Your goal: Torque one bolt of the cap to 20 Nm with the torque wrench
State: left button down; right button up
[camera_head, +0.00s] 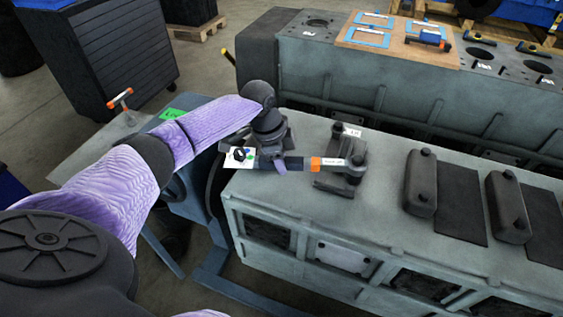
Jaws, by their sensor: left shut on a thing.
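The torque wrench (297,163) has a dark handle, an orange band and a silver shaft, and lies level above the engine block top. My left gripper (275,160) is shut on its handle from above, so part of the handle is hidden. The farther bolt (337,128) stands free. My right gripper is not in view.
The grey engine block (290,205) carries more dark caps (420,188) to the right. Behind it, a second block holds a wooden board (400,46) with blue frames. A bench (90,160) at left bears an orange-handled tool (121,98). A white card (238,158) shows near my left gripper.

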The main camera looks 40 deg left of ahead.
pick_arm(q)
jog(key=shift+w+a, duration=0.2)
jog(key=shift+w+a+f+m+b, duration=0.1)
jog(key=shift+w+a+m+b, duration=0.15)
jog(key=shift+b, duration=0.2)
jog(key=shift+d, duration=0.1)
jog(key=shift+w+r+m+b, duration=0.2)
jog(key=shift+w+m+b, duration=0.05)
jog(key=shift+b, duration=0.05)
dwell(0.4)
jog(key=shift+w+a+m+b, duration=0.3)
jog(key=shift+w+b, duration=0.05)
jog(key=shift+b, duration=0.1)
